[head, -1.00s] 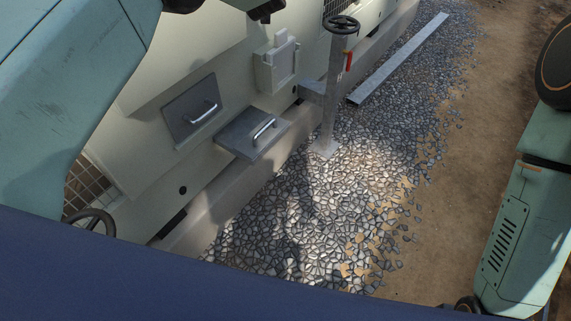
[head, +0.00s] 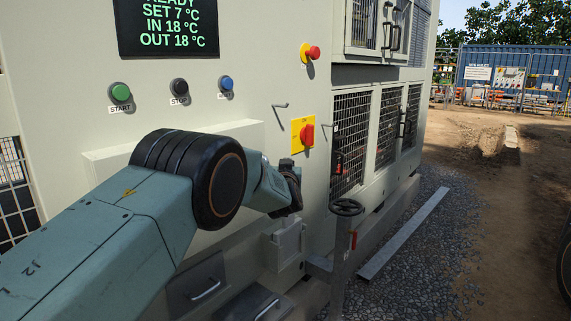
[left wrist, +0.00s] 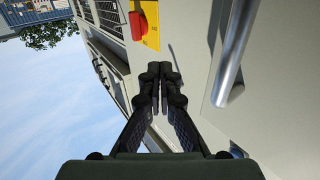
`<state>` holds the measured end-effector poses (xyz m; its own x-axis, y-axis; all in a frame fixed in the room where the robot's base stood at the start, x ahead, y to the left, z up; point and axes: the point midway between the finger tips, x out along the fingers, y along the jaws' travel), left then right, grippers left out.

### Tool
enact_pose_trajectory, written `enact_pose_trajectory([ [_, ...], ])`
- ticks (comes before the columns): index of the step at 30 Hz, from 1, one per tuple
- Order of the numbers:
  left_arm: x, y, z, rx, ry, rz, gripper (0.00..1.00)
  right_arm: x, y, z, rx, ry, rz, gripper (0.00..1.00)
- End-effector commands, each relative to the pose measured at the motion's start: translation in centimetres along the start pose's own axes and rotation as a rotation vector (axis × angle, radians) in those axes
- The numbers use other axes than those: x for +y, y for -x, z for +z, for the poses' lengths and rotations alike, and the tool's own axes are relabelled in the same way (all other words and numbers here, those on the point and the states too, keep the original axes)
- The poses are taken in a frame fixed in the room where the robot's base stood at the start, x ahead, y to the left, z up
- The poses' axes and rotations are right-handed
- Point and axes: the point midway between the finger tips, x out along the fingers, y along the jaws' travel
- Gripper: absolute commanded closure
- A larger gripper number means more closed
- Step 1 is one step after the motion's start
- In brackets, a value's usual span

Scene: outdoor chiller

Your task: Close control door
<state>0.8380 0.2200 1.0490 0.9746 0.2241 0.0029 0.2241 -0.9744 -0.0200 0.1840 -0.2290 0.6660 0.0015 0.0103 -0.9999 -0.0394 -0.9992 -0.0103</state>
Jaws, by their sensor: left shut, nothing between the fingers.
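The chiller's pale front wall (head: 250,55) fills the left and middle of the head view. A raised pale panel (head: 110,165) on it is partly hidden behind my left arm. I cannot tell which panel is the control door or how far it is open. My left gripper (head: 294,190) is low in front of the wall, below the red rotary switch (head: 306,134) on its yellow plate. In the left wrist view the fingers (left wrist: 160,72) are shut and empty. The switch (left wrist: 138,25) shows beyond them, and a metal bar handle (left wrist: 235,50) to their right. My right gripper is not in view.
A display (head: 168,25) and several push buttons (head: 178,87) sit above my left arm. A post with a black handwheel (head: 347,207) stands right of the gripper. Handled panels (head: 205,290) jut below. Gravel (head: 430,245) and dirt at right are mostly open.

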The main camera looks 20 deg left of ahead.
Motion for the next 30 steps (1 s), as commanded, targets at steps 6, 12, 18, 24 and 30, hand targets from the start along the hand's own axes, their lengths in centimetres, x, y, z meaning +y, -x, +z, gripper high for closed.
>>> enact_pose_trajectory([
  [6,2.6,1.9,-0.1,-0.001,-0.004,0.006,1.0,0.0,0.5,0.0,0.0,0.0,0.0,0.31],
  [12,5.4,4.0,-0.1,-0.001,-0.004,0.005,1.0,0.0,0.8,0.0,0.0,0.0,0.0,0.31],
  [18,7.3,5.5,-0.1,-0.002,-0.003,0.004,1.0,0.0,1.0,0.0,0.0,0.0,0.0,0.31],
  [24,8.2,6.0,0.2,-0.008,0.033,0.017,1.0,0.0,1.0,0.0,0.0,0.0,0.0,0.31],
  [30,6.5,9.4,8.4,-0.172,-0.028,0.074,1.0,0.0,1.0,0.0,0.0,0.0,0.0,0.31],
])
